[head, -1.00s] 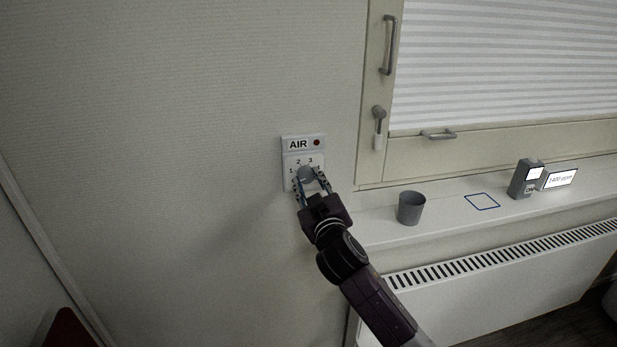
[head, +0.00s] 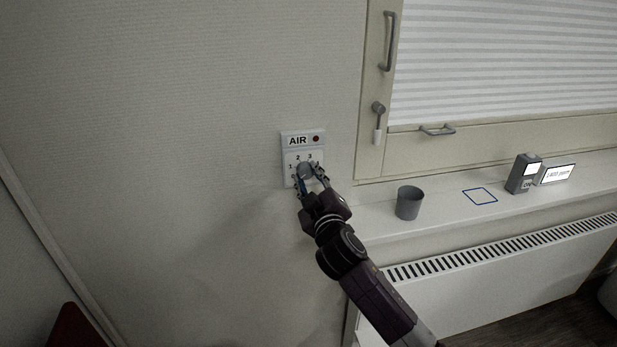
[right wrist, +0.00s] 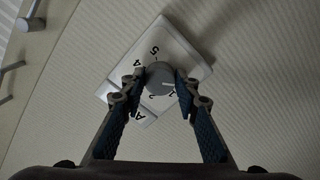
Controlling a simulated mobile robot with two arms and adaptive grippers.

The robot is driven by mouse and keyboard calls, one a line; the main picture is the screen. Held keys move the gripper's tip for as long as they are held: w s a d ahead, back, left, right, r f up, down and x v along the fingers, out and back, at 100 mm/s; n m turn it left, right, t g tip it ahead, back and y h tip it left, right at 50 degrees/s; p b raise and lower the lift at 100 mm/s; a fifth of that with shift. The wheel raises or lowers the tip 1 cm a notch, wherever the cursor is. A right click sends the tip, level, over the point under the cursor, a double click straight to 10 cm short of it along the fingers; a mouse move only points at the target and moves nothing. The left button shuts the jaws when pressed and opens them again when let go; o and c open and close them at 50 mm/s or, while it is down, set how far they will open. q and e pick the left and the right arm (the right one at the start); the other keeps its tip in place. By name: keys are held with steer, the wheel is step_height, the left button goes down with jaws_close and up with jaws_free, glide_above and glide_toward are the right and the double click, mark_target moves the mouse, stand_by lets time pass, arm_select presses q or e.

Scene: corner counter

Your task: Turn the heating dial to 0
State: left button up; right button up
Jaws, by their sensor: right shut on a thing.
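A white wall panel marked AIR (head: 290,153) carries a round grey dial (head: 305,170) with numbers around it; 1, 2 and 3 show in the head view. No label on it reads heating. My right gripper (head: 311,178) is shut on the dial, with one finger on each side. In the right wrist view the dial (right wrist: 160,78) sits between the fingertips (right wrist: 161,82), and a pale mark shows on its face. I cannot tell for sure which number the mark faces. The fingers hide part of the scale. My left gripper is not in view.
A red light (head: 316,139) sits at the panel's top right. A radiator (head: 490,285) is below. The wall left of the panel is clear.

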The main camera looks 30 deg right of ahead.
steer(key=o, duration=1.1)
steer(key=v, duration=1.2)
steer(key=shift+a+f, duration=0.1)
